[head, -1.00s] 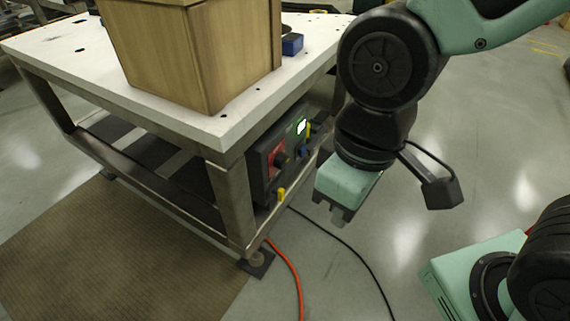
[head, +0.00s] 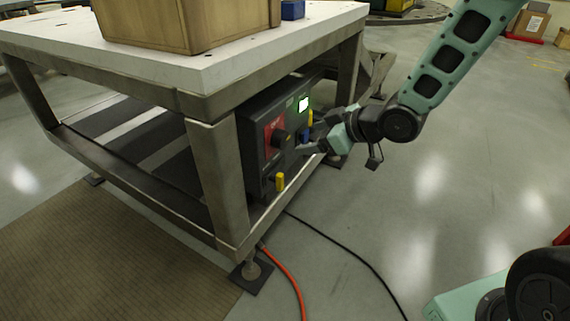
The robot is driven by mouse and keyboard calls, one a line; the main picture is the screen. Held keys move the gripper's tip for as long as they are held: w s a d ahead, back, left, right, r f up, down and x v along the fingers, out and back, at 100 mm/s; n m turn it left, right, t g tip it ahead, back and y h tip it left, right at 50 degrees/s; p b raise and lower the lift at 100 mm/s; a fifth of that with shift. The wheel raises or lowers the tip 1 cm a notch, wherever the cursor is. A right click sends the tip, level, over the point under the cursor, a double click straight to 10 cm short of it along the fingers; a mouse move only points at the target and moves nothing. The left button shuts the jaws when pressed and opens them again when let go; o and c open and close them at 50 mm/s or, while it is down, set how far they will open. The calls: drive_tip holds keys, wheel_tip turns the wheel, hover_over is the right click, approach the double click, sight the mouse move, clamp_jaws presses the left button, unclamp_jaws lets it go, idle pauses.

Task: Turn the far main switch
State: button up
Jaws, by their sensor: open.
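A dark control box (head: 256,167) is mounted under the table on its right side. A red plate with a black rotary knob (head: 278,138) on its face looks like a main switch; I cannot tell whether it is the far one. The knob's turn position is too small to read. My gripper (head: 308,146) is open at the right of the box, fingers pointing left toward its face. It is to the right of the black knob, close to a blue part (head: 305,135). I cannot tell whether it touches anything. It partly hides the far part of the face.
Yellow parts (head: 280,182) and a lit green-white display (head: 303,104) are on the box. A table leg (head: 217,180) stands left of it. A wooden box (head: 190,25) is on the white tabletop. Orange (head: 285,270) and black cables lie on the floor.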

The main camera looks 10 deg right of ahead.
drive_tip(key=w+d+f+t+y+b, duration=0.25)
drive_tip(key=d+f+b, duration=0.2)
drive_tip(key=f, duration=0.25)
drive_tip(key=n+t+y+b, duration=0.1)
drive_tip(key=y+b, duration=0.3)
drive_tip(key=b, duration=0.1)
approach(285, 140)
drive_tip(key=shift+t+h, duration=0.25)
drive_tip(key=shift+h, duration=0.1)
drive_tip(key=b+x, duration=0.3)
drive_tip(key=x, duration=0.7)
drive_tip(key=shift+s+a+b, duration=0.1)
drive_tip(key=shift+a+b, duration=0.05)
drive_tip(key=shift+b, duration=0.2)
drive_tip(key=c, duration=1)
